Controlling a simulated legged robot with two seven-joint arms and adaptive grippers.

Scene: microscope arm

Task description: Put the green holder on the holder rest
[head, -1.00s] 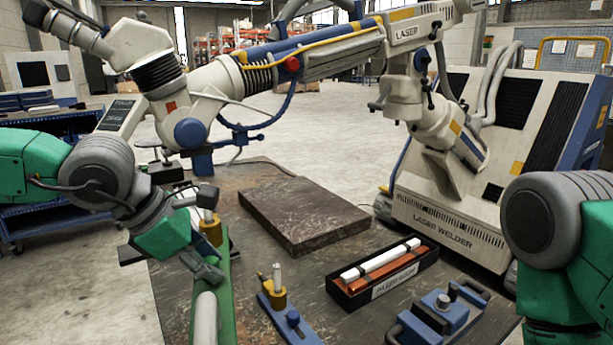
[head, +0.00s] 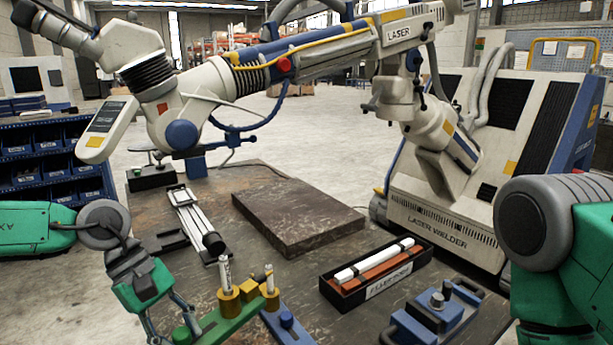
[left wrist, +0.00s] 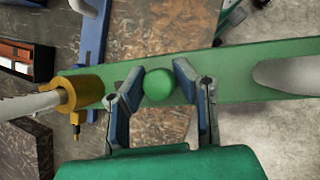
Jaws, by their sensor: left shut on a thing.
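The green holder (head: 236,318) is a long green bar with a brass collar (head: 228,301) and an upright pale rod at one end. In the left wrist view the bar (left wrist: 240,68) crosses the picture, with a round green knob (left wrist: 158,85) on it. My left gripper (left wrist: 160,84) is shut on that knob, one finger on each side. In the head view the left gripper (head: 185,325) is at the bottom, left of the collar. The bar's near end is cut off. I cannot tell for sure which thing is the holder rest. My right gripper is out of view.
A blue holder (head: 287,322) with a brass collar stands close right of the green one. A black tray (head: 345,291) with white and orange rods, a blue clamp fixture (head: 435,318), a dark slab (head: 297,218) and a white rail device (head: 190,213) are on the table.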

